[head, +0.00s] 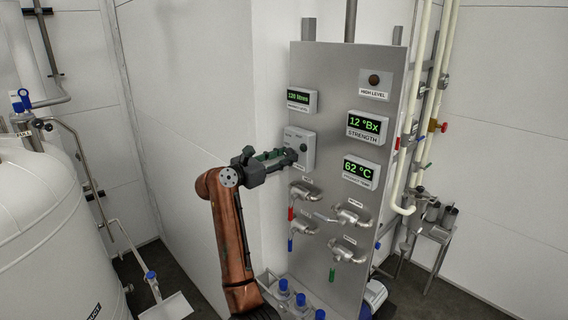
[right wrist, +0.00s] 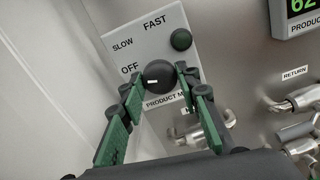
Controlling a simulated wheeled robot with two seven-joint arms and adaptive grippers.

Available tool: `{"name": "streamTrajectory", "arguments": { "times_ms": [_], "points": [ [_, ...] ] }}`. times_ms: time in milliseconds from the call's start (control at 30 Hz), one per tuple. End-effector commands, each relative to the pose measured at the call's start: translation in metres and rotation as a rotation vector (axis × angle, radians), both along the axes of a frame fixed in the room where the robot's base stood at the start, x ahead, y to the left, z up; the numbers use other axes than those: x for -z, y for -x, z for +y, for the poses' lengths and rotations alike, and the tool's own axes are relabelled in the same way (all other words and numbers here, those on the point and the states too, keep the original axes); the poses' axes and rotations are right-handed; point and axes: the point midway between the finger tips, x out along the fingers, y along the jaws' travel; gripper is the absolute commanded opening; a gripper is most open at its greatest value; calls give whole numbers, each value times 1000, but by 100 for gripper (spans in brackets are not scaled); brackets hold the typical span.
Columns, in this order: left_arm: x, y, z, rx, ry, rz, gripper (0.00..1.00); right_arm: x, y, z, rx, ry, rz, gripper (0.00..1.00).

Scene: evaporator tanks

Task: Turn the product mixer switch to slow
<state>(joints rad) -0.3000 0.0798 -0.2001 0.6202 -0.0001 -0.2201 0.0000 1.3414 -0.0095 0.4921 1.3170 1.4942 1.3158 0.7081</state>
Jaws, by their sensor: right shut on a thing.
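The product mixer switch is a round black knob (right wrist: 159,75) on a grey box (head: 306,138) on the left side of the steel panel. In the right wrist view the box face (right wrist: 152,37) reads OFF, SLOW and FAST, running up around the knob. The white mark on the knob points left, on the OFF side. My right gripper (right wrist: 160,80) has its green fingertips on both sides of the knob and is shut on it. In the head view the gripper (head: 290,154) reaches the box from the left. My left gripper is not in view.
The steel panel (head: 332,70) also carries green-lit displays (head: 364,124). A white tank (head: 45,230) stands at the left.

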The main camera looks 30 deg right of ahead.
Motion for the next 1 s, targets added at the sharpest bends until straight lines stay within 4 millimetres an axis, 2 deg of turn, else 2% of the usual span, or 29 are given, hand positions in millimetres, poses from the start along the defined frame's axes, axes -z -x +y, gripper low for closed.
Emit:
{"name": "streamTrajectory", "arguments": {
  "times_ms": [33,100,400,700,1000],
  "points": [
    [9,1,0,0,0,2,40,3,-1,1,-3,-9,-41,6],
    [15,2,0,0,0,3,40,3,-1,1,-2,-22,-99,6],
    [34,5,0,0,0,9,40,2,-1,1,-2,-72,-310,6],
    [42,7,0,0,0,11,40,0,-1,1,-2,-101,-427,6],
    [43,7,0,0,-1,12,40,-1,0,1,-2,-107,-454,6]
  ]
}}
